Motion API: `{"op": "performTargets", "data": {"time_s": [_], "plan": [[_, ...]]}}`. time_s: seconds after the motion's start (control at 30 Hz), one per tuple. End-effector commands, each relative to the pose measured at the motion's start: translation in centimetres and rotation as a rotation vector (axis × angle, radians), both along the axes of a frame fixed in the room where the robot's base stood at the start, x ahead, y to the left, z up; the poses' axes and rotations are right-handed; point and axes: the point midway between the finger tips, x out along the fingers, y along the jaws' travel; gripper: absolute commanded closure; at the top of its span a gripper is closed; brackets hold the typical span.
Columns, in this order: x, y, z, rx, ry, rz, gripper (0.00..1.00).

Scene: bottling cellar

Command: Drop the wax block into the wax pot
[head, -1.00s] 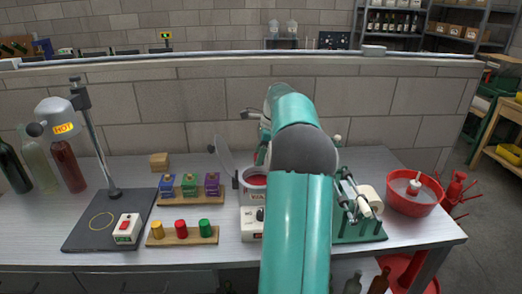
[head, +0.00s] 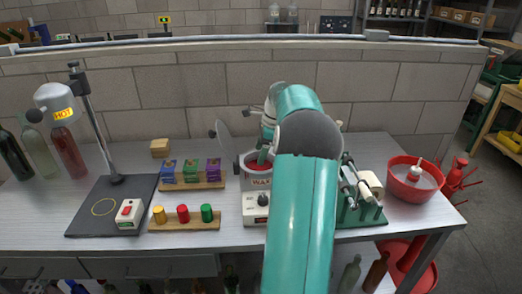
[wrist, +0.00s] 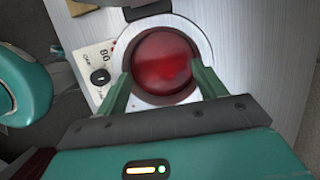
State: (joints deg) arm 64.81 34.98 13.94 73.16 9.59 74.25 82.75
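The wax pot (head: 257,182) is a pale round pot with a "WAX" label, standing on the bench with its lid (head: 224,140) raised. Dark red wax shows inside it in the wrist view (wrist: 163,62), with a lighter patch that may be a reflection or a lump. My gripper (wrist: 160,85) is open above the pot, its two green fingers apart over either side of the rim, with nothing visible between them. I see no block that is clearly the wax block. A small tan block (head: 160,147) lies at the bench's back left; I cannot tell what it is.
Wooden racks hold blue, green and purple pieces (head: 188,171) and yellow, red and green cylinders (head: 183,214) left of the pot. A lamp stand marked HOT (head: 62,105) stands farther left. A green-based device (head: 360,200) and a red basin (head: 415,183) are at right.

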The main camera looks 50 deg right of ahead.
Motion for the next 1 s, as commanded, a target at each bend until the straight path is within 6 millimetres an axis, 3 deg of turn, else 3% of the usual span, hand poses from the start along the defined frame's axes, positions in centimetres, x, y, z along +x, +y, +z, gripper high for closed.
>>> {"op": "performTargets", "data": {"time_s": [0.23, 0.37, 0.8, 1.0], "plan": [[0.0, 0.0, 0.2, 0.0, 0.0, 0.0, 0.3], [-0.2, -0.3, 1.2, -0.004, -0.002, -0.001, 0.3], [-2.2, -2.1, 9.9, -0.004, -0.002, -0.001, 0.3], [-2.9, -2.6, 12.6, -0.001, -0.001, 0.0, 0.3]]}}
